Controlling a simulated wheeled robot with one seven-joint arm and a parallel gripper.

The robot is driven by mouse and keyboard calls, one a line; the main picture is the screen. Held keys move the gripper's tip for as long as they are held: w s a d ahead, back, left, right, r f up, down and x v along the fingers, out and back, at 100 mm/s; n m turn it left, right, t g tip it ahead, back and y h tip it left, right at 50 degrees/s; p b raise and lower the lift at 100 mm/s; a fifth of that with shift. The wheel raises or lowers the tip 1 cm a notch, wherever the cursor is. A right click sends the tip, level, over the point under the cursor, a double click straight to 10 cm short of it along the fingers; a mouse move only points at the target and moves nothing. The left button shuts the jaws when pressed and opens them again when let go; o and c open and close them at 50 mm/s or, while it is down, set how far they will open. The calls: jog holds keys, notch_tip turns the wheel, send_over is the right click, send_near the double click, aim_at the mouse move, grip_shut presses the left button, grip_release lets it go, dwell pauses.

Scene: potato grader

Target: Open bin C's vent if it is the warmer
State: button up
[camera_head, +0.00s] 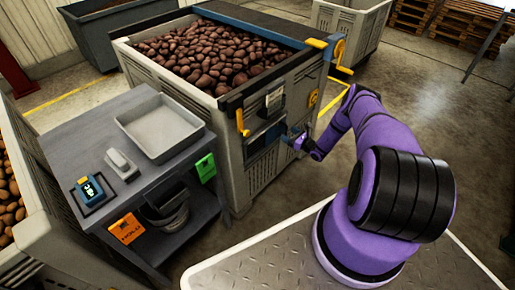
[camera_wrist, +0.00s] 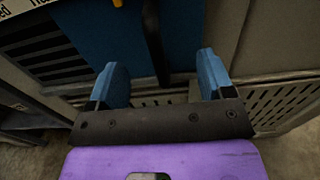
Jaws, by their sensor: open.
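A large grey bin (camera_head: 232,140) full of brown potatoes (camera_head: 205,55) stands in the middle of the head view. No letter on it is readable, so I cannot tell whether it is bin C. Its front has a dark blue panel (camera_head: 264,135). My gripper (camera_head: 291,137) is close in front of this panel. In the wrist view, my gripper (camera_wrist: 160,80) is open with two blue fingers apart. A dark upright bar (camera_wrist: 154,40) shows between them, before the blue panel (camera_wrist: 100,35) and louvred slats (camera_wrist: 45,55). Contact is not clear.
A grey table (camera_head: 75,140) at left holds a tray (camera_head: 159,127), a pale scoop-like item (camera_head: 122,165) and a blue handheld device (camera_head: 90,189) with an unreadable display. Yellow levers (camera_head: 242,122) stick out of the bin. Another potato bin (camera_head: 40,215) is at far left.

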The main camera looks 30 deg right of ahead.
jog(key=v, duration=2)
jog(key=shift+s, duration=0.25)
jog(key=shift+r, duration=0.15)
